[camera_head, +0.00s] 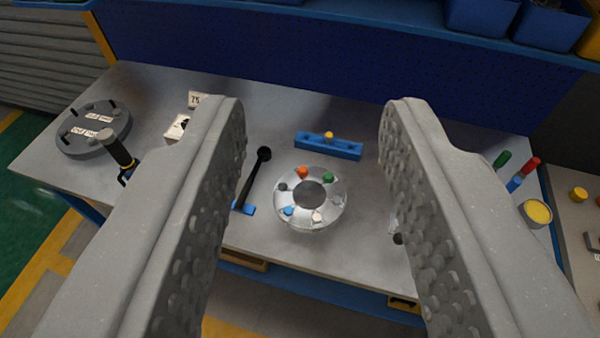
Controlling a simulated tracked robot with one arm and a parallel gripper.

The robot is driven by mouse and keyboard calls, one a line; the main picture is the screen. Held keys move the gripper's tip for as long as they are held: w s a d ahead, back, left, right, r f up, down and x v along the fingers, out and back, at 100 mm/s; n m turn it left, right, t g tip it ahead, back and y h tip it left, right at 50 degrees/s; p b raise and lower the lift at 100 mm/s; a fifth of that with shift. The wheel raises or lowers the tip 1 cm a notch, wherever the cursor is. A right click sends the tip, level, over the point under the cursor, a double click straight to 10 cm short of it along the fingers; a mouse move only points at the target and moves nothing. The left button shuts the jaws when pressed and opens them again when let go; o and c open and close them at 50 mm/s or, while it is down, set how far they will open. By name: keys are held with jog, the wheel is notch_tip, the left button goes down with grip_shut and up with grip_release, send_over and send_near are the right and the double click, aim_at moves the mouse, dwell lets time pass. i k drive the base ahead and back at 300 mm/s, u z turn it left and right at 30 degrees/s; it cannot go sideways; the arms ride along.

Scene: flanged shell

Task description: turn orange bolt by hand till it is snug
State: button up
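The orange bolt (303,172) sits at the upper left of a round silver flange (332,200) on the grey workbench. Other bolts stand around the same ring: a green one (327,177), a blue one (288,211), a white one (317,216) and dark or grey ones. The flange has a dark hole in its middle. My gripper (312,112) is open and empty, with its two wide textured fingers on either side of the view. The flange shows between them, farther off on the bench, and nothing touches the orange bolt.
A blue block (329,147) with a yellow-topped peg lies behind the flange. A black-handled tool (251,182) lies left of it. A grey round plate (93,130) is at the far left. Coloured handles (516,181) and a yellow-topped can (537,212) stand at right.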

aim_at(302, 170)
jog(key=k, duration=1.1)
jog(key=u, duration=0.5)
jog(key=i, duration=2.25)
jog(key=z, duration=0.45)
